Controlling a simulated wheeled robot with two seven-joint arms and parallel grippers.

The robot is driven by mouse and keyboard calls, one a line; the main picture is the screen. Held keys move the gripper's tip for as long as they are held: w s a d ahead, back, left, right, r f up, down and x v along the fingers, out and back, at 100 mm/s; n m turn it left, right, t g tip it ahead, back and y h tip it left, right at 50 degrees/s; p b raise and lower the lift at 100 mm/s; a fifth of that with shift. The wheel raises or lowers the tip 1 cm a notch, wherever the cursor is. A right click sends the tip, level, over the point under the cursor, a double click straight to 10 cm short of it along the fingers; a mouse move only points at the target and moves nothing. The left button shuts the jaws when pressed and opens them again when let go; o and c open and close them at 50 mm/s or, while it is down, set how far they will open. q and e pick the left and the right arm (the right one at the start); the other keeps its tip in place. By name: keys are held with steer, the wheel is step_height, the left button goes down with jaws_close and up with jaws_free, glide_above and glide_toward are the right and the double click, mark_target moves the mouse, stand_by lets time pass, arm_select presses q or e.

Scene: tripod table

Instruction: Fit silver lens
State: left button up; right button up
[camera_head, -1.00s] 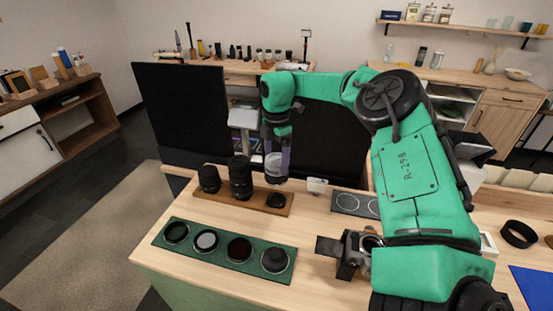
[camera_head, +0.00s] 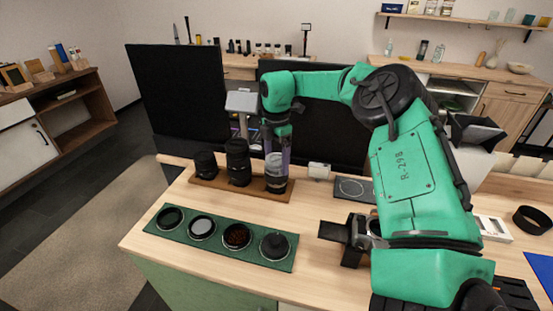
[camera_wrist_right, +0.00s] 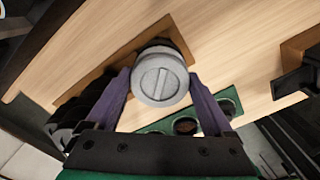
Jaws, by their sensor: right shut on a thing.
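My right gripper (camera_head: 277,150) is shut on the silver lens (camera_head: 277,161), its purple fingers on either side. The lens is upright at the right end of the wooden board (camera_head: 214,185), with a dark round part (camera_head: 276,185) directly below it. I cannot tell whether they touch. In the right wrist view the fingers grip the lens (camera_wrist_right: 160,80), whose pale round end has a slotted bar. Two black lenses (camera_head: 238,163) (camera_head: 205,165) stand on the board to the left. A camera body (camera_head: 352,236) is partly hidden behind my arm. My left gripper is out of view.
A green tray (camera_head: 214,248) with several round dark filters or caps lies in front of the board. A grey mat with circles (camera_head: 353,188) and a small white box (camera_head: 319,170) lie to the right. A black ring (camera_head: 532,220) is at far right. Dark panels stand behind.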

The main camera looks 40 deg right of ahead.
steer(key=shift+f, duration=0.1)
stand_by(0.5)
steer(key=shift+b, duration=0.3)
steer(key=shift+f, duration=0.1)
stand_by(0.4)
steer(key=shift+f+b, duration=0.55)
steer(key=shift+b, duration=0.05)
stand_by(0.4)
steer(key=shift+s+f, duration=0.1)
steer(key=shift+s, duration=0.05)
stand_by(1.1)
